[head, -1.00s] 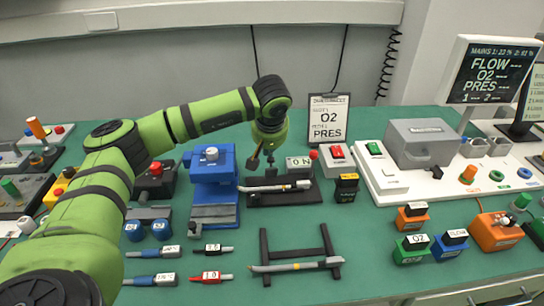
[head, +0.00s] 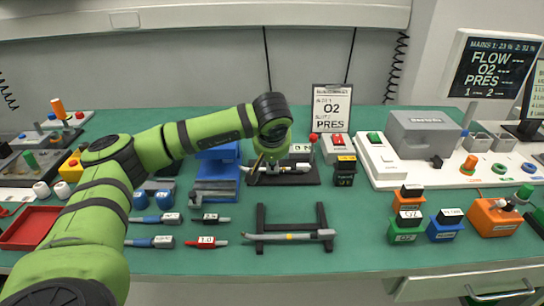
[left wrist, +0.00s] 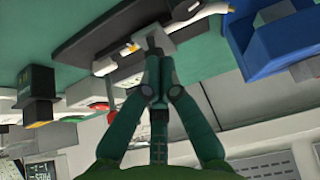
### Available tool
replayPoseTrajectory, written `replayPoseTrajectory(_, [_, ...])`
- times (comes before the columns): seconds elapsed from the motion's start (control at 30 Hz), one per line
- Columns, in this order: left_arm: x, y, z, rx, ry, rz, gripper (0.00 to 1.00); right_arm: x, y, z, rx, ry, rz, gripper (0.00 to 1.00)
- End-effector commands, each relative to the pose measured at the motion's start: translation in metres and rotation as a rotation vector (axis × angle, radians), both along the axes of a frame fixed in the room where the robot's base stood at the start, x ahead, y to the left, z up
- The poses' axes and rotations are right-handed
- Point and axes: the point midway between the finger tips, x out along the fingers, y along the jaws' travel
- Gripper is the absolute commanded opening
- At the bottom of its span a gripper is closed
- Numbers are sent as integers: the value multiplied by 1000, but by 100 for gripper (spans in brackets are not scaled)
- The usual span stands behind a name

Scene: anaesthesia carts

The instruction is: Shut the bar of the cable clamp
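The cable clamp seems to be the dark base (head: 298,180) at the back middle, with a pale cable-like piece (head: 290,167) lying across it and a red ball knob (head: 313,137) on a thin upright stem at its right. I cannot tell clearly which part is its bar. My left gripper (head: 259,163) is low at the clamp's left end. In the left wrist view its fingers (left wrist: 156,62) converge with the tips together, close to a grey block of the clamp. Contact is unclear. My right gripper is not in view.
A blue device (head: 216,175) stands close left of the clamp. A black labelled block (head: 345,171) and a sign (head: 332,110) are at its right and behind. A black cradle (head: 324,216) holds a grey probe (head: 290,236) in front. Bare green table lies between them.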

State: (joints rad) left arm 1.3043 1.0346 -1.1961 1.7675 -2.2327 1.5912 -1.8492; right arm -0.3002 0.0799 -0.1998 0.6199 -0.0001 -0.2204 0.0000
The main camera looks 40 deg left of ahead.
Motion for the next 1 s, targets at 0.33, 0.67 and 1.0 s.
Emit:
replayPoseTrajectory(0.33, [-4,-3,-16,60,-76,-2,0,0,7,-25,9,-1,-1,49])
replayPoseTrajectory(0.67, [-5,-3,-19,82,-100,-1,0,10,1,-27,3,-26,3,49])
replayPoseTrajectory(1.0, [-6,-3,-20,82,-96,0,0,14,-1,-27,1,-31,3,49])
